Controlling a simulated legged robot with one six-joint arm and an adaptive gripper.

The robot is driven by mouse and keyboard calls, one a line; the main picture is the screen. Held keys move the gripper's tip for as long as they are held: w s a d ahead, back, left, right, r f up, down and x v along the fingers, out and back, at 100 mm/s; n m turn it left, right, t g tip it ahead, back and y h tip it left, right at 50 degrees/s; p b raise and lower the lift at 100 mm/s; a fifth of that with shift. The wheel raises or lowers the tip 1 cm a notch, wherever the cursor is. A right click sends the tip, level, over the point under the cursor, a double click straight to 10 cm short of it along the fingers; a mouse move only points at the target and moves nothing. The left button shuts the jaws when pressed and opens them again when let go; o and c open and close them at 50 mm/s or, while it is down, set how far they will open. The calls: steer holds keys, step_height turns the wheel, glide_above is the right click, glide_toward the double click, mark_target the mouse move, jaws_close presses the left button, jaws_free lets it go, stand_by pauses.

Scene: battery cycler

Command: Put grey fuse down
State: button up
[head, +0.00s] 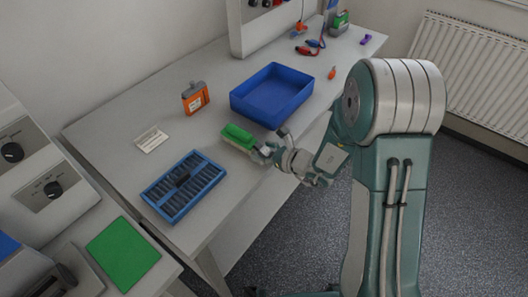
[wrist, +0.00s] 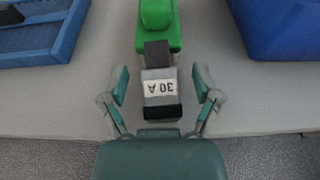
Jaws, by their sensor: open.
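The grey fuse (wrist: 159,92) shows in the wrist view with a white "30 A" label and dark ends. It sits in line with a green block (wrist: 158,28), its far end meeting the block's near end. My gripper (wrist: 160,84) is open, with one finger on each side of the fuse and a gap on both sides. In the head view my gripper (head: 267,153) is at the near end of the green block (head: 238,137) on the bench. The fuse is too small to make out there.
A blue slotted tray (head: 153,200) lies to the left and an empty-looking blue bin (head: 240,108) stands behind. An orange device (head: 195,97) and a white card (head: 151,140) are on the bench (head: 100,125). The bench's front edge is close to my gripper.

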jaws_close()
steer(key=shift+r, duration=0.1)
stand_by(0.3)
